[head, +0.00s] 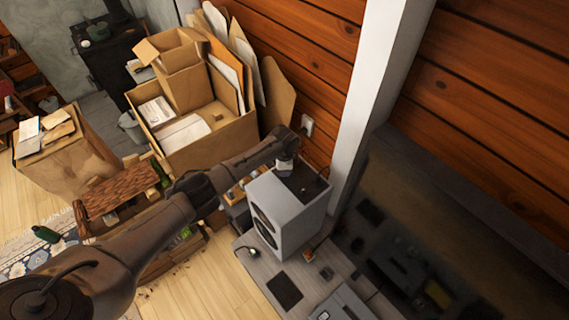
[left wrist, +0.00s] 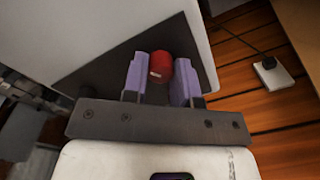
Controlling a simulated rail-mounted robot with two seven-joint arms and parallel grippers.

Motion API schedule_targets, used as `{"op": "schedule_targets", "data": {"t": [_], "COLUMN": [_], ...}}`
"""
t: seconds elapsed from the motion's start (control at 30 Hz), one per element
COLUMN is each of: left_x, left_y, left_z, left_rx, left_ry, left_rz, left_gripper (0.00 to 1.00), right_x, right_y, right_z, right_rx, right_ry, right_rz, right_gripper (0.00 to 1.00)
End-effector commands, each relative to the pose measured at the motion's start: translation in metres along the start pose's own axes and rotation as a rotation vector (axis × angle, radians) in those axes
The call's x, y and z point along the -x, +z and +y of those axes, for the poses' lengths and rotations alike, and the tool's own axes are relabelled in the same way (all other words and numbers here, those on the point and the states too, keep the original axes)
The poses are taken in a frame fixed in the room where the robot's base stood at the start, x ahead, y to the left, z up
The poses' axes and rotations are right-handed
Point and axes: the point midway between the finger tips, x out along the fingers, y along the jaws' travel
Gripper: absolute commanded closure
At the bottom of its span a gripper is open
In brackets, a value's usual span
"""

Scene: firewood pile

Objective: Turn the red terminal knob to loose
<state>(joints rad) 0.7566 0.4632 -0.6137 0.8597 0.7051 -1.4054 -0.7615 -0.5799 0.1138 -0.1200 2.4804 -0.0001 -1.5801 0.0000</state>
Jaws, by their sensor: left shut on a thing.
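The red terminal knob (left wrist: 160,67), with a small pale mark on it, stands on a dark panel (left wrist: 105,68) of a white box. My left gripper (left wrist: 160,82) has one purple finger on each side of the knob and is shut on it. In the head view my left gripper (head: 287,162) reaches the dark top of the white speaker-like box (head: 297,222). The knob is hidden there by the gripper. My right gripper is not in view.
The box stands on a grey bench (head: 257,258) beside a white post (head: 372,90). A wall socket (head: 307,124) with a plug is behind it. A large open cardboard box (head: 222,140) stands to the left. A dark screen (head: 440,220) is at right.

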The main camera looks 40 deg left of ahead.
Motion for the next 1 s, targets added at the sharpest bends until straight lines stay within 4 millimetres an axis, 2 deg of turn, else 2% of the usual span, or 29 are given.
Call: {"op": "schedule_targets", "data": {"t": [0.03, 0.3, 1.0], "left_x": [0.004, 0.004, 0.003], "left_y": [-0.001, -0.001, -0.002], "left_z": [0.001, 0.001, 0.000], "left_rx": [0.045, 0.302, 0.965], "left_ry": [0.002, 0.003, 0.002], "left_rz": [0.000, -0.009, -0.033], "left_gripper": [0.97, 0.97, 0.97], "right_x": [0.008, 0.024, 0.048], "right_y": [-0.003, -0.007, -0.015], "right_z": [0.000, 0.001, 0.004], "right_rx": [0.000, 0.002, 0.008], "right_ry": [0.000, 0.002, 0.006], "right_rz": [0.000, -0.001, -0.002], "right_gripper": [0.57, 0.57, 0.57]}}
